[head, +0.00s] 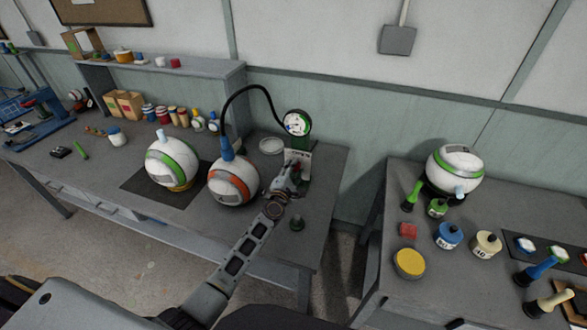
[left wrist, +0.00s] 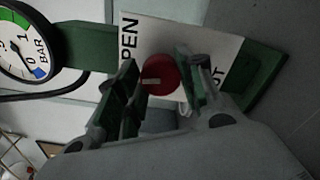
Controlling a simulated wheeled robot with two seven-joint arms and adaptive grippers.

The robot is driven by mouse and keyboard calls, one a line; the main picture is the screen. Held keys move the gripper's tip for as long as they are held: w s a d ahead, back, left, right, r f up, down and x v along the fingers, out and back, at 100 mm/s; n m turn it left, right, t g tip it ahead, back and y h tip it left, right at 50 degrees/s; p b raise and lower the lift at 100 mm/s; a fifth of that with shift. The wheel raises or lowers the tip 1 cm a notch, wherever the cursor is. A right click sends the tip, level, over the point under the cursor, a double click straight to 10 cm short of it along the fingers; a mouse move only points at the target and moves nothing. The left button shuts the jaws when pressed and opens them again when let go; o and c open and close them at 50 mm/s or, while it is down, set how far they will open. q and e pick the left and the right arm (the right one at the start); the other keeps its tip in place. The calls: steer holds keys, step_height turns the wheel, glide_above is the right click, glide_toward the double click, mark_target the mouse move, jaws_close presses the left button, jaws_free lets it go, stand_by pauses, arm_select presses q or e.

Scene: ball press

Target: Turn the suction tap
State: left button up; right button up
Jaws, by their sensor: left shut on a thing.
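The suction tap is a red round knob (left wrist: 160,75) with a pale mark, in front of a white plate (left wrist: 190,38) with partly covered lettering; "PEN" shows on its left. My left gripper (left wrist: 165,85) has its fingers on both sides of the knob and is shut on it. In the head view my left gripper (head: 286,183) is at the tap's white plate (head: 298,158), and hides the knob. A round gauge marked BAR (left wrist: 28,48) sits beside the plate; it also shows in the head view (head: 297,122). My right gripper is not in view.
A black hose (head: 252,88) runs from the gauge to a blue fitting on the orange-striped ball (head: 234,184). A green-striped ball (head: 172,163) stands on a dark mat. The right table (head: 385,270) holds another ball and several weights.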

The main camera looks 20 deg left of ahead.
arm_select(q)
steer(key=shift+d+f+m, duration=0.1)
steer(key=shift+m, duration=1.1)
steer(key=o, duration=1)
steer(key=shift+s, duration=0.2)
steer(key=s, duration=1.1)
steer(key=shift+s+a, duration=0.25)
steer(key=shift+s, duration=0.1)
steer(key=shift+d, duration=0.1)
